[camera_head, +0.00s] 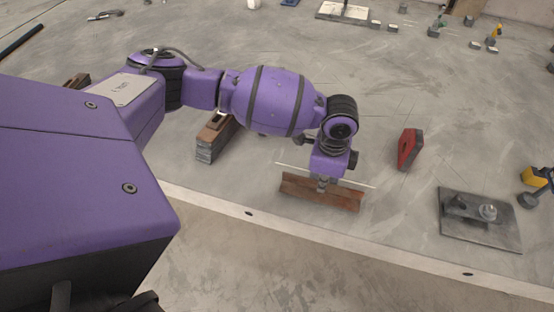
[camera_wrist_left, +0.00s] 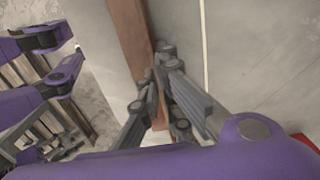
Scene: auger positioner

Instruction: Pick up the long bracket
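The long bracket (camera_head: 335,195) is a reddish-brown bar lying roughly level near the front edge of the grey work surface. It also shows in the left wrist view (camera_wrist_left: 128,25), running from the top edge down to my fingers. My left gripper (camera_head: 322,187) points down at the bracket's middle and hides a small part of it. In the left wrist view its dark fingers (camera_wrist_left: 160,68) come close together at the bracket. I cannot tell whether they are clamped on it or only around it. My right gripper is not in view.
A thin white line (camera_head: 290,167) runs just behind the bracket. A red block (camera_head: 408,150) stands to the right, with a grey plate with fittings (camera_head: 480,220) farther right. A stacked brown and grey block (camera_head: 215,138) lies left. Small parts lie far back; the floor between is mostly clear.

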